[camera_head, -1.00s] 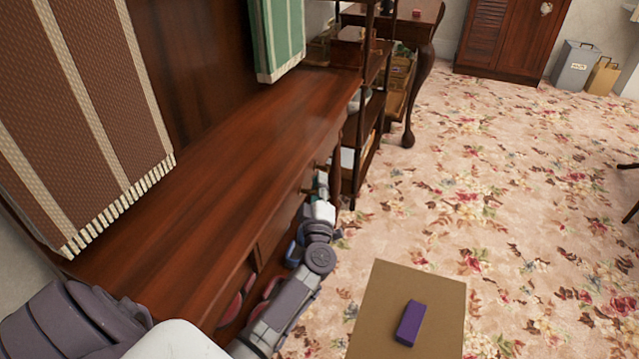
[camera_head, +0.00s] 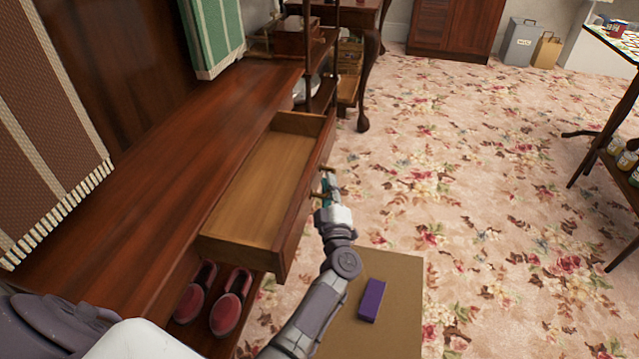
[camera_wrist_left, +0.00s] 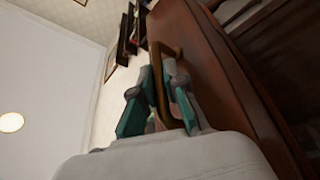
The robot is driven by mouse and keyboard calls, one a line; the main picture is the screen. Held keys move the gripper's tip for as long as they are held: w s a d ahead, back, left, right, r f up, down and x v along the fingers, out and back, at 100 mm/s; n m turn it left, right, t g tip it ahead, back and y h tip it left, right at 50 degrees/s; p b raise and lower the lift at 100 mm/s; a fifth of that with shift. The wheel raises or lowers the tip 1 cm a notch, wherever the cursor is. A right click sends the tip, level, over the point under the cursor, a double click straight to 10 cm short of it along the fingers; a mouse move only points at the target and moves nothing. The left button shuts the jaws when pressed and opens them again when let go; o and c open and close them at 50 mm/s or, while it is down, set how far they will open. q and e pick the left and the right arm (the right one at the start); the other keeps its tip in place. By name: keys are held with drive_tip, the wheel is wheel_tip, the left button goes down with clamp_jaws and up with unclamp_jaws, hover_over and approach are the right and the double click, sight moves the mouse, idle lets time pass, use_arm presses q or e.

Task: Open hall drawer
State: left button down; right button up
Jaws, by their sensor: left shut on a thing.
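The hall drawer (camera_head: 262,190) stands pulled out from the dark wooden hall cabinet (camera_head: 150,225), and its bare inside shows empty in the head view. My left gripper (camera_head: 327,188) is at the drawer's front face and is shut on the drawer handle (camera_head: 325,171). In the left wrist view, the teal fingers of my left gripper (camera_wrist_left: 158,100) sit on either side of the brass handle (camera_wrist_left: 157,70), beside the drawer front (camera_wrist_left: 215,85). My right gripper is not in view.
Red shoes (camera_head: 230,303) lie on the shelf below the drawer. A brown box (camera_head: 400,300) with a purple block (camera_head: 372,300) on top stands just right of my left arm. Flowered carpet (camera_head: 470,190) lies open to the right. A dark table (camera_head: 625,110) stands at the right edge.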

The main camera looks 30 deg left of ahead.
use_arm(q)
drive_tip(key=shift+f, duration=0.15)
drive_tip(key=c, duration=1.2)
unclamp_jaws()
